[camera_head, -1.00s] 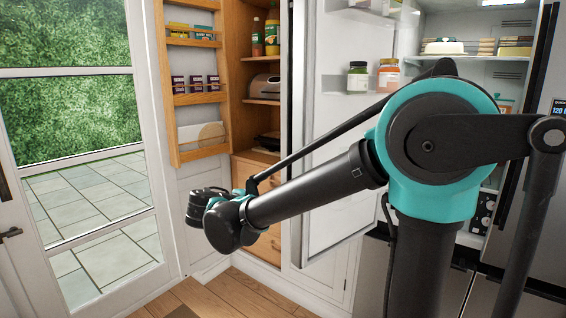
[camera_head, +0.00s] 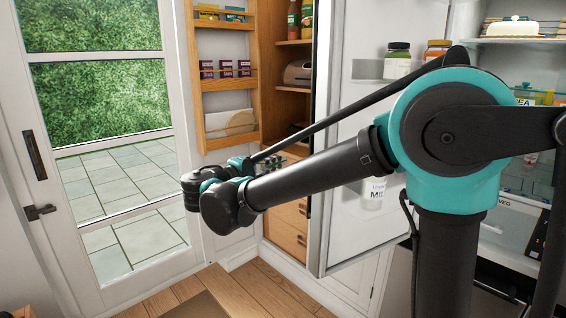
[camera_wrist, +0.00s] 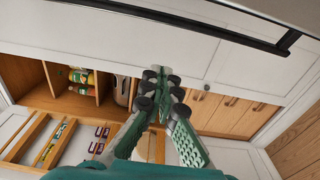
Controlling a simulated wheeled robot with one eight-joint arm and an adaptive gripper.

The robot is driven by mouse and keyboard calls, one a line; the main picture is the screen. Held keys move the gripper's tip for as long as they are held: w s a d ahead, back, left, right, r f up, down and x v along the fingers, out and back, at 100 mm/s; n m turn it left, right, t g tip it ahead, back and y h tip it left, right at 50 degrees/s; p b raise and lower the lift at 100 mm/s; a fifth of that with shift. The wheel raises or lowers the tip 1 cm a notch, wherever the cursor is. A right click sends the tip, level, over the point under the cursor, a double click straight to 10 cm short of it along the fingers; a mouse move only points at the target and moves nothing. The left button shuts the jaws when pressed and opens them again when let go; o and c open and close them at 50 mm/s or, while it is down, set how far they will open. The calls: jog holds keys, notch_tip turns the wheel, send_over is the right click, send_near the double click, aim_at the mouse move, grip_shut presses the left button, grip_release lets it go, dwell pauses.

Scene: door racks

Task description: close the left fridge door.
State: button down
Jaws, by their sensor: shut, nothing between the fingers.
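The left fridge door (camera_head: 350,225) stands open in the head view. Its white inner side faces me, with jars on a shelf and a milk bottle lower down. My gripper (camera_head: 280,161) is left of the door's free edge, partly hidden behind my arm. In the wrist view my gripper (camera_wrist: 163,78) has its fingers together at the tips, with nothing between them. I cannot tell whether the fingers touch the door; a gap seems to show.
The fridge interior (camera_head: 520,70) is at right, with food on shelves. A wooden pantry (camera_head: 292,100) with an open door rack (camera_head: 226,85) stands behind my gripper. A glass door (camera_head: 100,130) is at left. Wooden floor (camera_head: 235,290) is free below.

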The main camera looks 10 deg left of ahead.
jog(key=w+d, duration=0.3)
jog(key=d, duration=0.3)
jog(key=shift+d, duration=0.35)
jog(key=shift+s, duration=0.1)
